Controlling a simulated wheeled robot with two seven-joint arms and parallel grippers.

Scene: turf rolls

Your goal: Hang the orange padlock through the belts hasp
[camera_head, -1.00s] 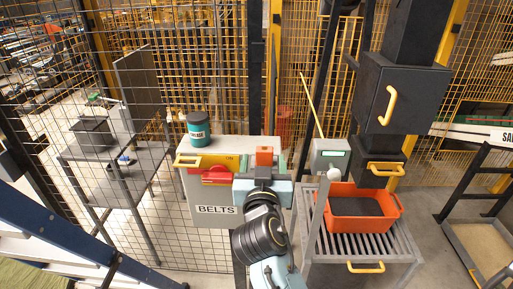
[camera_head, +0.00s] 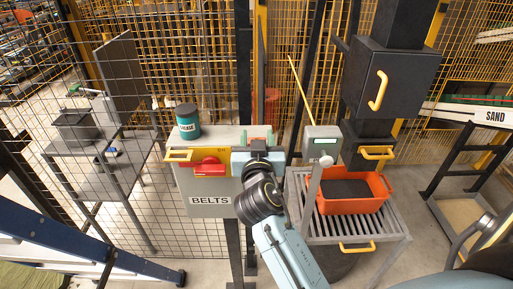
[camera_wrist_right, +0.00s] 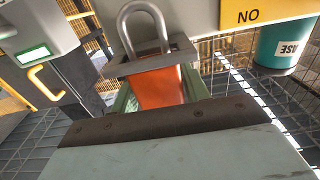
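The orange padlock (camera_wrist_right: 158,88) shows in the right wrist view, its grey shackle (camera_wrist_right: 143,22) pointing up in that picture. My right gripper (camera_head: 258,148) is shut on its body, in front of the right part of the grey BELTS box (camera_head: 222,209). A dark frame-like piece crosses the padlock below the shackle; I cannot tell whether it belongs to the gripper. A red handle (camera_head: 208,168) sits on the box front, left of the gripper. I cannot clearly make out the hasp, or whether the shackle touches it. My left gripper is not in view.
A teal grease can (camera_head: 187,124) stands on the box. A yellow plate (camera_head: 179,155) sticks out at its left. To the right are a grey post-mounted device (camera_head: 321,150) and an orange bin (camera_head: 375,204) on a slatted table. Wire fencing stands behind.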

